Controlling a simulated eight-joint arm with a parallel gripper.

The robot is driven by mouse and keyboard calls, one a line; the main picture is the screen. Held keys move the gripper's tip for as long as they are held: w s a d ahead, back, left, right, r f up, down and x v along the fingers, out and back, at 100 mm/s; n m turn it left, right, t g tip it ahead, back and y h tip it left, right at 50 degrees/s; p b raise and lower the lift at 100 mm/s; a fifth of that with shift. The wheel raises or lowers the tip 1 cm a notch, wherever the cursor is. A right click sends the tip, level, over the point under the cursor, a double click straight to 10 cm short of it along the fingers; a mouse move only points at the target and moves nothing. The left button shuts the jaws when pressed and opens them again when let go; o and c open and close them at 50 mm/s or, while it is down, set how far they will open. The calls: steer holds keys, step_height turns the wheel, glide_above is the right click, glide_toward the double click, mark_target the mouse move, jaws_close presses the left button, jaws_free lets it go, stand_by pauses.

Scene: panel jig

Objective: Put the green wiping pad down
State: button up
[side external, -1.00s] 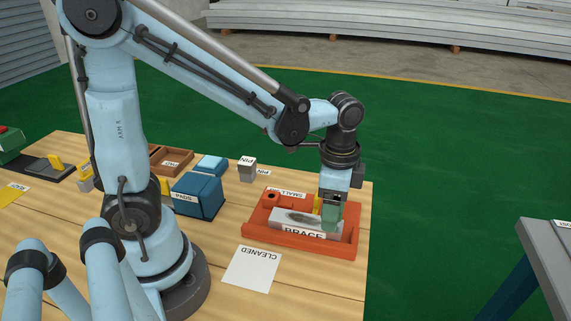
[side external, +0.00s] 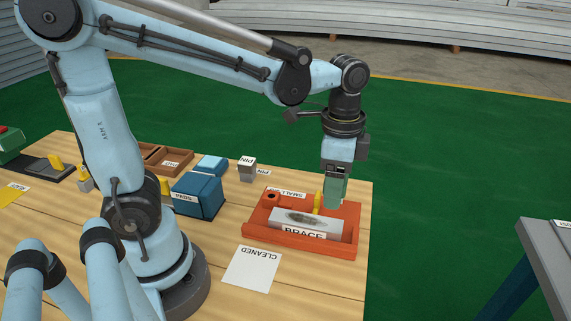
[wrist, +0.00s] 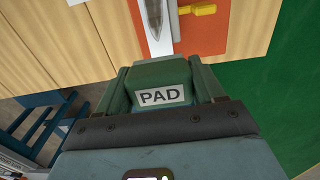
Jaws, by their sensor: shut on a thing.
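The green wiping pad (side external: 336,190) is held in my gripper (side external: 337,178), above the right part of the orange tray (side external: 258,235). In the wrist view the pad (wrist: 160,76), labelled PAD, sits between the two fingers of my gripper (wrist: 162,84), which is shut on it. The pad appears apart from the tray and its contents.
In the tray lie a grey brace (side external: 305,218) with a dark smudge and a yellow piece (side external: 318,202). A white CLEANED card (side external: 252,268) lies on the table in front. A blue box (side external: 198,195) stands left of the tray. Bare table surrounds the card.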

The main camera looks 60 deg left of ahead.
steer(key=w+a+r+n, duration=0.1)
steer(key=a+r+n, duration=0.45)
steer(key=n, duration=0.35)
steer(key=a+f+n, duration=0.6)
steer(key=f+n, duration=0.1)
steer(key=n, duration=0.2)
steer(key=shift+s+a+n, duration=0.25)
steer(key=shift+a+n, duration=0.15)
steer(key=shift+f, duration=0.1)
glide_above(277, 179)
step_height(277, 179, down, 7)
steer(key=shift+d+r, duration=0.1)
steer(key=shift+d, duration=0.05)
steer(key=shift+f, duration=1.9)
steer(key=shift+f, duration=0.65)
